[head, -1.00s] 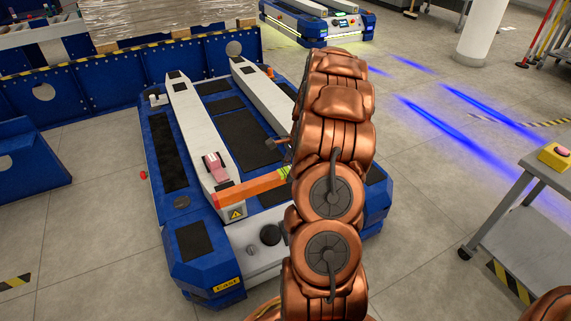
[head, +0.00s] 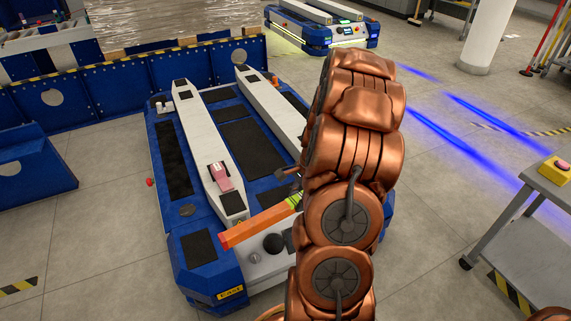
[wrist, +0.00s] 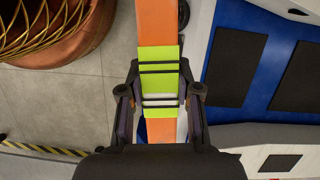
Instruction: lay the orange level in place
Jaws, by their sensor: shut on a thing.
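The orange level (head: 252,226) has a yellow-green band near its right end in the head view. It lies across the front end of the left white rail (head: 190,130) of the blue lift cart (head: 199,248) in that picture; whether it touches cannot be told. In the wrist view the level (wrist: 156,22) runs upright through the picture, and my gripper (wrist: 160,98) is shut on it at the yellow-green band. In the head view my copper arm hides the gripper and part of the right rail (head: 265,100).
A pink device (head: 221,177) sits on the left rail. A dark round knob (head: 273,243) is on the cart's front. A blue barrier (head: 110,88) stands behind, a grey trolley with a yellow button box (head: 556,170) at right. Another cart (head: 320,30) is at the back.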

